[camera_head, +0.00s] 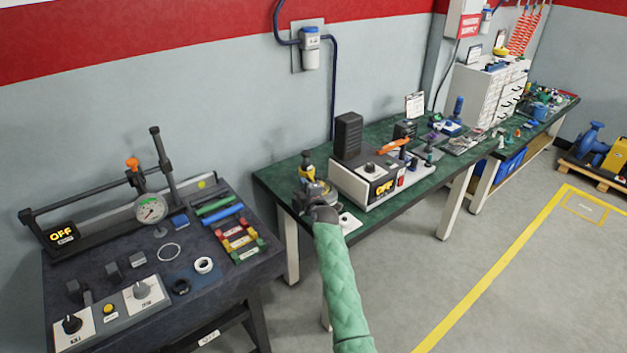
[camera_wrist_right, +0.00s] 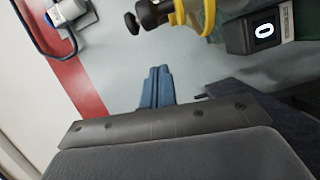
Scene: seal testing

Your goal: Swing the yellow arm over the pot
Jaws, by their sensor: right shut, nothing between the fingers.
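The yellow arm (camera_head: 308,172) stands on a small device at the near left end of the green bench, with a black top. In the right wrist view a curved yellow part (camera_wrist_right: 181,14) shows at the top edge beside a black knob. The pot appears to be the grey round part low on this device, largely hidden by my right gripper (camera_head: 322,212); I cannot tell whether the yellow arm is over it. My right gripper is close in front of the device. Its blue fingertips (camera_wrist_right: 157,88) are together and empty, apart from the yellow part. My left gripper is out of view.
A control box with an OFF display (camera_head: 382,188) stands right of the device. A black box with a 0 display (camera_wrist_right: 262,31) is near the yellow part. A dark table (camera_head: 120,262) with a dial gauge (camera_head: 151,209) stands left.

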